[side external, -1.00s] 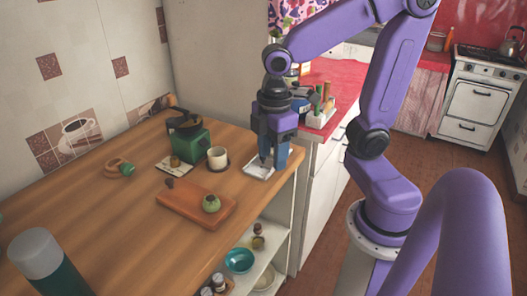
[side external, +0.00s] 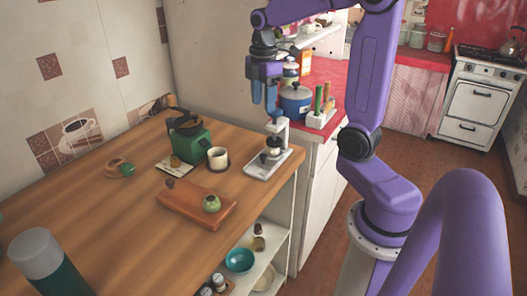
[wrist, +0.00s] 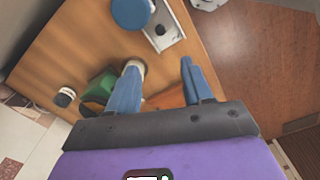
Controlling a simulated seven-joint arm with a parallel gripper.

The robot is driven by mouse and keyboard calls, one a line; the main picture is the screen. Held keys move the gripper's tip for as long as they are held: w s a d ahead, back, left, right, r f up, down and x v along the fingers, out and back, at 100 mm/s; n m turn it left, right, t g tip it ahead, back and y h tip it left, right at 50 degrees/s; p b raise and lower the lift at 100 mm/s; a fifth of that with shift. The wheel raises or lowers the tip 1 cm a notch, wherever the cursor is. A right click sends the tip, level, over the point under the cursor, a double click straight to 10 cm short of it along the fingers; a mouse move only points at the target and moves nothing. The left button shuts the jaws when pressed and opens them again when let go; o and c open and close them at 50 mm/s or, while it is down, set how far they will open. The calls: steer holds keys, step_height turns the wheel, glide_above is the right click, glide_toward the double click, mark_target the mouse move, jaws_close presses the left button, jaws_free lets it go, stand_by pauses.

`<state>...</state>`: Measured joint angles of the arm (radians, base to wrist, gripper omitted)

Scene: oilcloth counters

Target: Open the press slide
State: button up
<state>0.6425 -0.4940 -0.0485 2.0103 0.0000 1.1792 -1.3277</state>
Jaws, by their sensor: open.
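The press (side external: 281,135) stands near the right edge of the wooden counter. It has a light grey upright and a flat pale base plate (side external: 258,173). A dark and silver round part (side external: 274,146) sits low in front of the upright; I cannot tell how far the slide is open. My gripper (side external: 264,106) is above the press, apart from its lower parts, with its blue fingers pointing down. In the wrist view the fingers (wrist: 159,63) are spread with nothing held. The pale plate with a black spot (wrist: 178,41) shows beyond them, beside a blue disc (wrist: 131,12).
Left of the press stand a cream cup (side external: 217,158) and a green grinder (side external: 192,147). A wooden board (side external: 190,202) with a green round item (side external: 211,203) lies in front. A blue pot (side external: 296,102) stands on the red counter behind.

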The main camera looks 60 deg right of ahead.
mark_target(263, 156)
step_height(263, 156, down, 17)
steer(key=shift+f, duration=0.1)
stand_by(0.5)
steer(key=shift+c, duration=0.3)
jaws_close()
steer(key=shift+a, duration=0.1)
